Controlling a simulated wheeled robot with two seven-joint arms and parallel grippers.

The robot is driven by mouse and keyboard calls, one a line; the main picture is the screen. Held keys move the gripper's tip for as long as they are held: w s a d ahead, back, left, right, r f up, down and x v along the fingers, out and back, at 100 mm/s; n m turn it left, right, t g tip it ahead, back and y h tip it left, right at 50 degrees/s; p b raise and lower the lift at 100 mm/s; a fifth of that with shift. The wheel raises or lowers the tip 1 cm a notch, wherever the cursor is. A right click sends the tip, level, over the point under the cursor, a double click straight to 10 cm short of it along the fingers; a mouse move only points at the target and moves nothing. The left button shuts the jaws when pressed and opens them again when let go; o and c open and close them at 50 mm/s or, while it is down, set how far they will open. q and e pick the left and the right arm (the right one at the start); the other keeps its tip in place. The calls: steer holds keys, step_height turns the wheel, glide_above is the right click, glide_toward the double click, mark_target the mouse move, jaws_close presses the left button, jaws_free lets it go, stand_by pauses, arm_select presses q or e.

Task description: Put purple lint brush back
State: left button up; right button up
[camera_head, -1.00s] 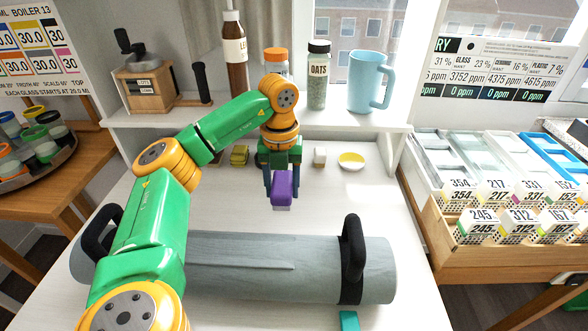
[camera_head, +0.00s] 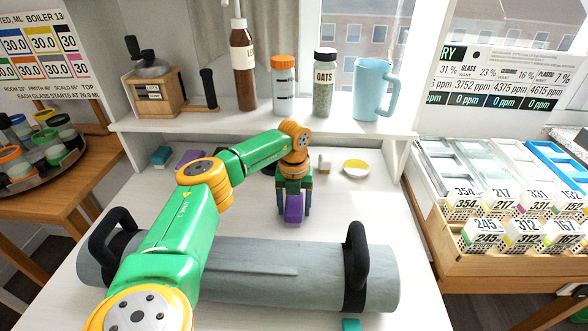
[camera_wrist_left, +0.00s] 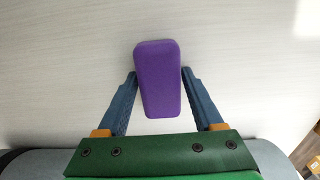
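The purple lint brush (camera_head: 293,209) is in my left gripper (camera_head: 293,207), over the white tabletop behind the grey roll. In the left wrist view the brush (camera_wrist_left: 159,80) is a rounded purple block between the two blue fingers (camera_wrist_left: 158,78). The fingertips appear to touch its sides. Whether the brush touches the tabletop I cannot tell. My right gripper is not in view.
The grey roll (camera_head: 230,272) with two black straps lies across the front. At the back of the table are a teal block (camera_head: 160,155), another purple piece (camera_head: 190,157) and a yellow-white dish (camera_head: 356,168). The shelf (camera_head: 235,123) holds bottles and a blue mug (camera_head: 371,88).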

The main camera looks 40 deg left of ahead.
mark_target(294, 203)
arm_select(q)
steer(key=shift+o, duration=0.7)
steer(key=shift+r, duration=0.1)
step_height(294, 203, up, 12)
steer(key=p, duration=0.1)
